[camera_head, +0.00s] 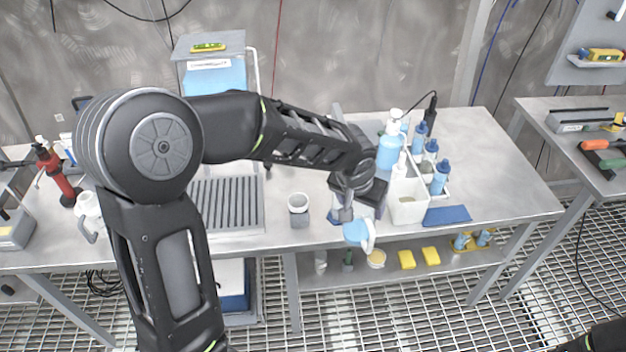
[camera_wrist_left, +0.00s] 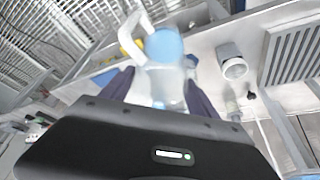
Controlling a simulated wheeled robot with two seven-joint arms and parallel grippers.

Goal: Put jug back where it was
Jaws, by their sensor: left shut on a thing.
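My left gripper (camera_head: 348,208) is shut on a jug (camera_head: 358,236), a pale vessel with a blue top or contents and a white handle. The jug is at the table's front edge and looks tilted toward the head camera. In the left wrist view the jug (camera_wrist_left: 160,84) sits between the two dark fingers, its white handle pointing up and left. I cannot tell whether its base touches the table. Part of it is hidden by the gripper in the head view. My right gripper is out of view.
To the right are a white bin (camera_head: 407,212), several blue bottles and a blue cloth (camera_head: 447,215). Another white jug (camera_head: 88,207) is at left. A lower shelf (camera_head: 400,275) holds yellow sponges.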

